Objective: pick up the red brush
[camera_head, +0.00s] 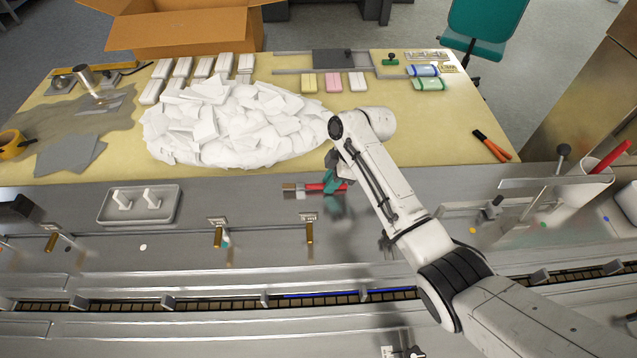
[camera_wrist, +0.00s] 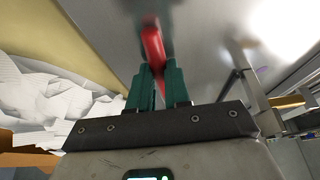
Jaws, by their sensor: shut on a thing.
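The red brush (camera_head: 314,187) has a red handle and a pale bristle end that points left in the head view. My gripper (camera_head: 334,184) has teal fingers and is shut on the brush's handle, at the metal ledge in front of the yellow table. In the wrist view, the red handle (camera_wrist: 153,48) lies between the two teal fingers of my gripper (camera_wrist: 160,75). The bristle end is not clear in the wrist view. I cannot tell for sure whether the brush touches the metal surface or is just above it.
A white heap of scraps (camera_head: 235,125) lies on the table (camera_head: 440,140) behind my gripper. A grey tray (camera_head: 140,204) with two white pieces is to the left. Orange-handled pliers (camera_head: 492,146) lie at the right. A conveyor channel (camera_head: 200,305) runs along the front.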

